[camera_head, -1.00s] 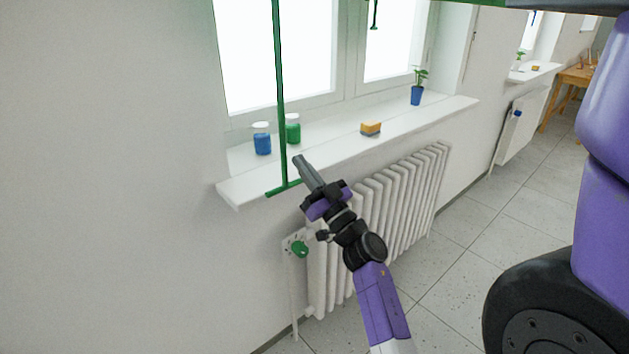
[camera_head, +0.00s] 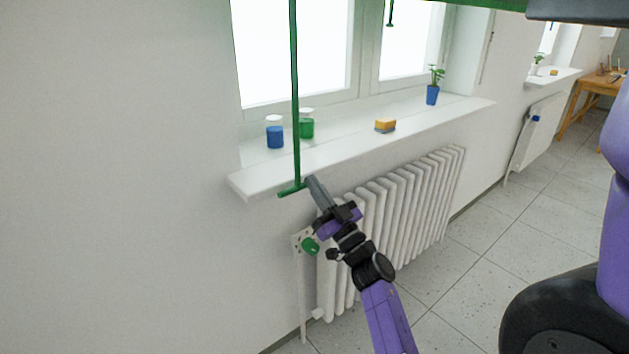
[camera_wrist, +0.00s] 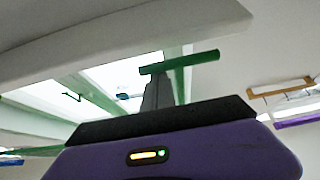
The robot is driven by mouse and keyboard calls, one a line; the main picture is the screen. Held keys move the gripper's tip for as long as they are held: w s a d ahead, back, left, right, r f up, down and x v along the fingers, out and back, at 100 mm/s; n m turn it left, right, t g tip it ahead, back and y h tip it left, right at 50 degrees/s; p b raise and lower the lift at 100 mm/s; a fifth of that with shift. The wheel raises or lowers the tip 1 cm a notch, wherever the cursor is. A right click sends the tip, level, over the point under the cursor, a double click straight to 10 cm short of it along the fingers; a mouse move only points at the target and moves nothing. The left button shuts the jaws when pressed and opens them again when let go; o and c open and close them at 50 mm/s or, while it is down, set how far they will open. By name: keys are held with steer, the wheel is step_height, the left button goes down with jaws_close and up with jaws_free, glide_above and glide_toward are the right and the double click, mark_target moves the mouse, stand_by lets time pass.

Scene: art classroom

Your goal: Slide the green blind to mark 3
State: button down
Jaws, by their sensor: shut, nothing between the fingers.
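A green edge, apparently part of the blind (camera_head: 485,3), crosses the top right of the head view; the rest is out of frame. A long green rod (camera_head: 295,110) hangs in front of the window and ends in a short green crossbar (camera_head: 292,190) at sill height. My gripper (camera_head: 311,181) is shut and empty, its tip close to the right of the rod's lower end. In the wrist view the crossbar (camera_wrist: 180,61) is just beyond my fingertips (camera_wrist: 157,88); I cannot tell whether they touch. No numbered marks are readable.
The window sill (camera_head: 350,142) holds a blue jar (camera_head: 275,133), a green jar (camera_head: 306,126), an orange sponge (camera_head: 385,125) and a potted plant (camera_head: 432,92). A white radiator (camera_head: 400,210) with a green valve knob (camera_head: 310,246) stands below.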

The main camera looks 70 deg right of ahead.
step_height(320, 180, down, 11)
steer(key=b, duration=0.4)
steer(key=shift+r+b, duration=0.15)
steer(key=shift+b, duration=0.25)
